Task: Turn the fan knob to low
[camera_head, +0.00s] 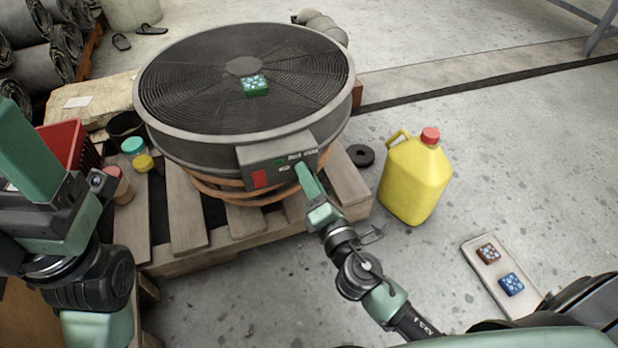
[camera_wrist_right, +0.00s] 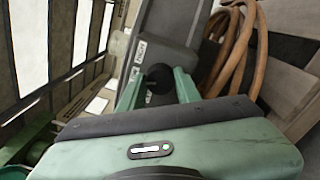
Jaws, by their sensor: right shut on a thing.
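The fan (camera_head: 215,70) is a large round drum with a dark grille, lying face up on a wooden pallet. Its grey control box (camera_head: 275,160) sticks out at the front, with a red switch (camera_head: 260,178) and white labels. My right gripper (camera_head: 302,172) reaches the box's right end. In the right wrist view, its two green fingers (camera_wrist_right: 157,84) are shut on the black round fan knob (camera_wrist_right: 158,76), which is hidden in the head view. The knob's pointer and setting cannot be read. My left gripper (camera_head: 35,165) is at the far left, off the fan; its fingertips are unclear.
A green patterned block (camera_head: 255,86) lies on the grille. A yellow jug (camera_head: 415,180) stands right of the pallet (camera_head: 190,215). A tray (camera_head: 472,246) with two small blocks lies at right. A red crate (camera_head: 66,143) and small jars stand at left.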

